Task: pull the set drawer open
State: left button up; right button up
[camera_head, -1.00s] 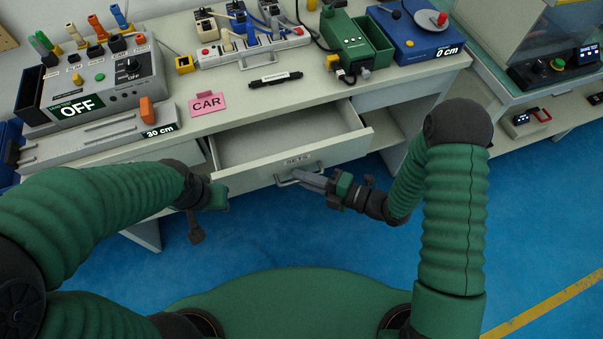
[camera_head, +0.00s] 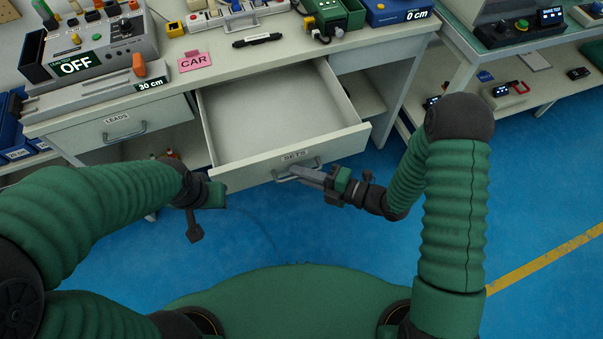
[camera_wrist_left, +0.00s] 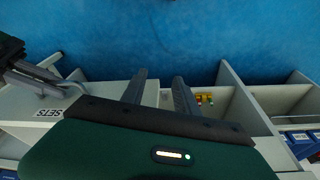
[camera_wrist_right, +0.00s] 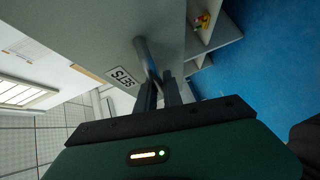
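The drawer labelled SETS (camera_head: 262,177) stands well out of the bench, and its inside looks empty. My right gripper (camera_head: 300,171) is at the drawer's front handle (camera_head: 281,178). In the right wrist view the bar handle (camera_wrist_right: 146,58) passes between the fingers (camera_wrist_right: 164,92), which look closed around it. My left gripper (camera_head: 193,215) hangs to the left of the drawer's front, away from the handle. In the left wrist view its two fingers (camera_wrist_left: 160,90) are apart with nothing between them.
A closed LEADS drawer (camera_head: 124,125) is to the left. The bench top holds a test box showing OFF (camera_head: 95,55), a pink CAR card (camera_head: 195,61) and a black marker (camera_head: 257,40). Blue floor (camera_head: 330,235) lies open in front. A second bench (camera_head: 455,70) stands at right.

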jog(key=shift+o, duration=0.9)
jog(key=shift+f, duration=0.15)
jog(key=shift+d, duration=0.15)
jog(key=shift+s+d, duration=0.15)
jog(key=shift+d, duration=0.2)
jog(key=p+v, duration=0.2)
jog(key=v, duration=1.4)
jog(key=shift+a, duration=0.1)
